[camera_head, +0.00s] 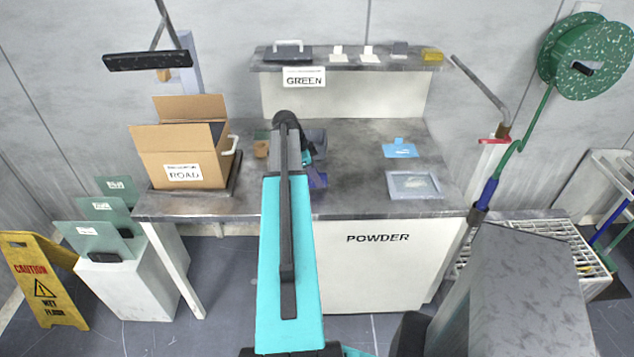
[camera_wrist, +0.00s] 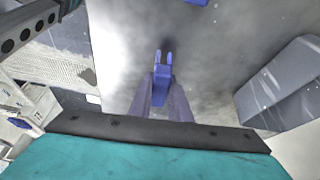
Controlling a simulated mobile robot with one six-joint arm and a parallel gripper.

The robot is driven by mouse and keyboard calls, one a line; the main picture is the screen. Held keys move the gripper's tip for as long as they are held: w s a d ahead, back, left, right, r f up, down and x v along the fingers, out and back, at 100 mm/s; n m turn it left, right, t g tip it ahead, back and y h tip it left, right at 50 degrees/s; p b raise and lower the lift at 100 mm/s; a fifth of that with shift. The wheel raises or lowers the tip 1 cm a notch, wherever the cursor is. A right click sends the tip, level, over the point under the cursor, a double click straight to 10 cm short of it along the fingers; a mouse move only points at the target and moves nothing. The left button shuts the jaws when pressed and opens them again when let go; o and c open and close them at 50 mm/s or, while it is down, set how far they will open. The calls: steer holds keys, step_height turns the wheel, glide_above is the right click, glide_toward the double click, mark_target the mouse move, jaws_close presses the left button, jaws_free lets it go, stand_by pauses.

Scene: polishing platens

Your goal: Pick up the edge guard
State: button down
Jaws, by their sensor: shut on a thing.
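A small blue piece with two prongs, which I take to be the edge guard (camera_wrist: 162,72), sits between the fingers of my gripper (camera_wrist: 161,96) in the wrist view. My gripper is shut on it. The prongs point away from the palm, over the grey worktop. I cannot tell whether the piece touches the worktop or is just above it. In the head view my arm covers the gripper and most of the area around it. A dark blue patch (camera_head: 318,180) shows just right of the arm; I cannot tell what it is.
A grey bin (camera_wrist: 287,88) stands right of my gripper. The worktop (camera_head: 355,160) also bears a cardboard box (camera_head: 170,145) at left, a light blue piece (camera_head: 400,151) and a pale framed tray (camera_head: 414,197) at right. A shelf (camera_head: 350,64) is behind.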

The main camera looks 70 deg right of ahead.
steer(key=shift+r+b, duration=0.35)
steer(key=shift+r, duration=0.3)
steer(key=shift+a+r, duration=0.2)
steer(key=shift+a, duration=0.1)
steer(key=s+a+r+b, duration=0.1)
steer(key=a+b, duration=0.4)
steer(key=a, duration=1)
steer(key=shift+s+a+r, duration=0.15)
steer(key=shift+s+r, duration=0.15)
steer(key=shift+s, duration=0.2)
